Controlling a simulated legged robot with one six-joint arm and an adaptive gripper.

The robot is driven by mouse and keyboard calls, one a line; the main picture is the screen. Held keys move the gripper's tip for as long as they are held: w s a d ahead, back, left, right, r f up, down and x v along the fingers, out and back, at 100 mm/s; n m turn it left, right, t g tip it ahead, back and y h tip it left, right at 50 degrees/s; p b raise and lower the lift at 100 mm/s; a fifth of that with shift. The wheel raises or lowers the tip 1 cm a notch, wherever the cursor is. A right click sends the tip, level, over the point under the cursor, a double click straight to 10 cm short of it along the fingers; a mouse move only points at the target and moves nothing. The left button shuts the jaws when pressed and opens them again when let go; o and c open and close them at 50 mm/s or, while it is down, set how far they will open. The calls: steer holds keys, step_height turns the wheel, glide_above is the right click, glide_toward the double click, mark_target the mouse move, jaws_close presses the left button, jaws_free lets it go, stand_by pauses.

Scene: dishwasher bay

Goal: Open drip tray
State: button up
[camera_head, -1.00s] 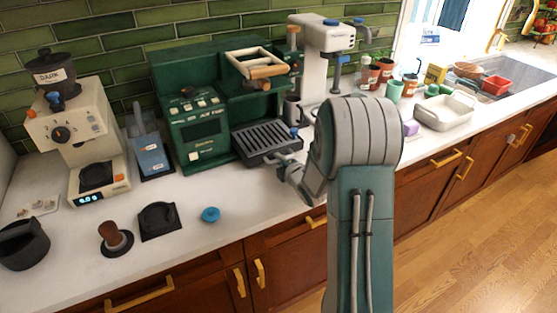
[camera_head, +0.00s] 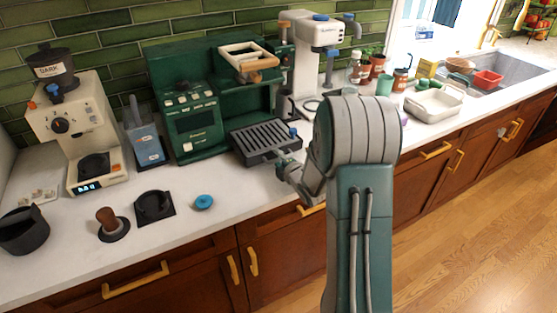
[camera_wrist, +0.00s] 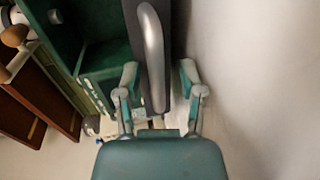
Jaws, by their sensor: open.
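The drip tray (camera_head: 262,150) is a dark, slatted tray at the base of the green espresso machine (camera_head: 196,128). In the wrist view its dark front (camera_wrist: 160,75) stands edge-on, with a silver, rounded handle bar (camera_wrist: 153,45) along it. My gripper (camera_head: 283,166) is at the tray's front right in the head view, partly hidden by my arm. In the wrist view my gripper (camera_wrist: 160,78) is open, with one finger on each side of the tray front and handle. I cannot tell whether either finger touches them.
A blue round item (camera_head: 203,202), a black tamping mat (camera_head: 154,206) and a tamper (camera_head: 110,222) lie on the counter to the left. A white machine (camera_head: 310,60) stands behind to the right. The counter before the green machine is mostly clear.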

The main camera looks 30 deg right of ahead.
steer(key=shift+s, duration=0.1)
steer(key=v, duration=1.1)
steer(key=shift+s, duration=0.3)
step_height(320, 180, up, 6)
steer(key=s+a+m+g+h, duration=0.1)
steer(key=a+m+g+h, duration=0.15)
steer(key=m, duration=0.25)
steer(key=s+a+r+m+g+y, duration=0.1)
steer(key=s+a+r+m+g, duration=0.2)
steer(key=s+a+m, duration=0.3)
steer(key=s+a+r+m+g+y, duration=0.1)
steer(key=s+a+r+m+g, duration=0.3)
steer(key=s, duration=1.1)
steer(key=a+m, duration=0.3)
steer(key=a, duration=0.1)
steer(key=shift+s+a, duration=0.35)
